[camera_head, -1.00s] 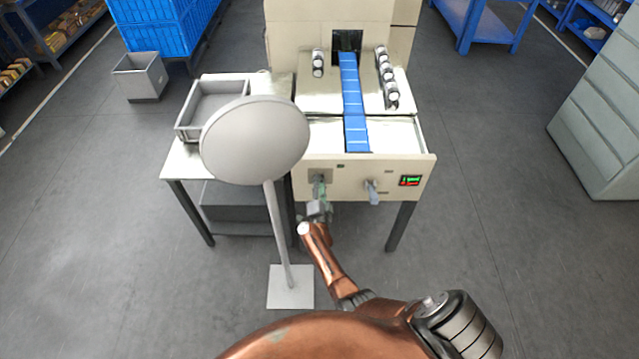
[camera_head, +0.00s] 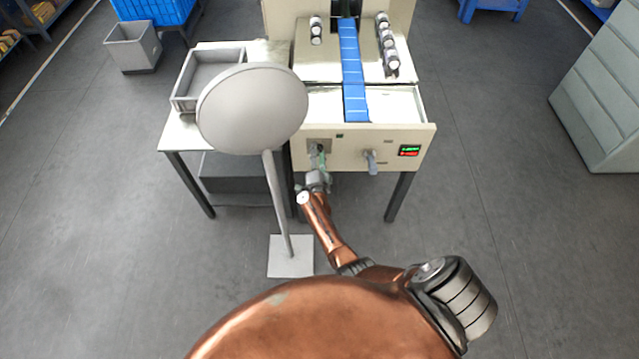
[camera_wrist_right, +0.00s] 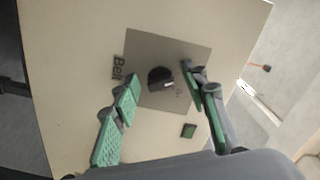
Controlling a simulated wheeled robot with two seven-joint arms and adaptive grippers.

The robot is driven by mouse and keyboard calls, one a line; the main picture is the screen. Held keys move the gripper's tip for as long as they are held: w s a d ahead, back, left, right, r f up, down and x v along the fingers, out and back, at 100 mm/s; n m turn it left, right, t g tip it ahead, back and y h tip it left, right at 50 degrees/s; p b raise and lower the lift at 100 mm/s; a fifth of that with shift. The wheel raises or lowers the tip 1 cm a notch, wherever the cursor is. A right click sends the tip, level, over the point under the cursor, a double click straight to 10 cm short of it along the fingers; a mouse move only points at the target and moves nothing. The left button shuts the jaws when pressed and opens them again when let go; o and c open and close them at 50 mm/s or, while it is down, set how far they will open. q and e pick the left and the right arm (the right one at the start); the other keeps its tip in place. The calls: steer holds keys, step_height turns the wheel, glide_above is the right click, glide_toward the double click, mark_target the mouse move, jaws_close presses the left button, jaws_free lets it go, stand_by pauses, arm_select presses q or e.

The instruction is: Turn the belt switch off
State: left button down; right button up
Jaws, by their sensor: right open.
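The belt switch (camera_wrist_right: 160,78) is a round black knob on a grey square plate, with the word "Belt" beside it in the right wrist view. My right gripper (camera_wrist_right: 162,86) is open, with one green-padded finger on each side of the knob. Gaps show between the knob and both fingers, and nothing is held. My left gripper is in neither view.
A round grey disc on a stand (camera_head: 252,108) is close on the left, before a side table with a grey tray (camera_head: 185,88).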

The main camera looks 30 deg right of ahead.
steer(key=s+a+m+b, duration=0.4)
steer(key=s+m+b, duration=0.25)
steer(key=m, duration=0.55)
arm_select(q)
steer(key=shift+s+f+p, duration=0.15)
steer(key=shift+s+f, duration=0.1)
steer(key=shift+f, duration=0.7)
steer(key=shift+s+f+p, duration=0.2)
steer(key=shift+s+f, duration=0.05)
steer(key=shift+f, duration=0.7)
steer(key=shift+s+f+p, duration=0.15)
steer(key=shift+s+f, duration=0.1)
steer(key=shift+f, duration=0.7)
arm_select(e)
steer(key=s+a+f+n+g+y, duration=0.1)
steer(key=s+f+n, duration=0.3)
steer(key=f, duration=0.5)
steer(key=s+a+f+n+y, duration=0.3)
steer(key=s+a+f+n, duration=0.1)
steer(key=f, duration=0.5)
steer(key=s+a+f+n+g+y, duration=0.1)
steer(key=s+a+f+n+y, duration=0.1)
steer(key=s+f+n, duration=0.4)
steer(key=shift+a+f+n+g+y, duration=0.25)
steer(key=shift+f+n+y, duration=0.35)
steer(key=shift+f+n, duration=0.65)
steer(key=shift+s+d+f+m, duration=0.1)
steer(key=shift+f+m, duration=0.15)
steer(key=shift+f, duration=0.05)
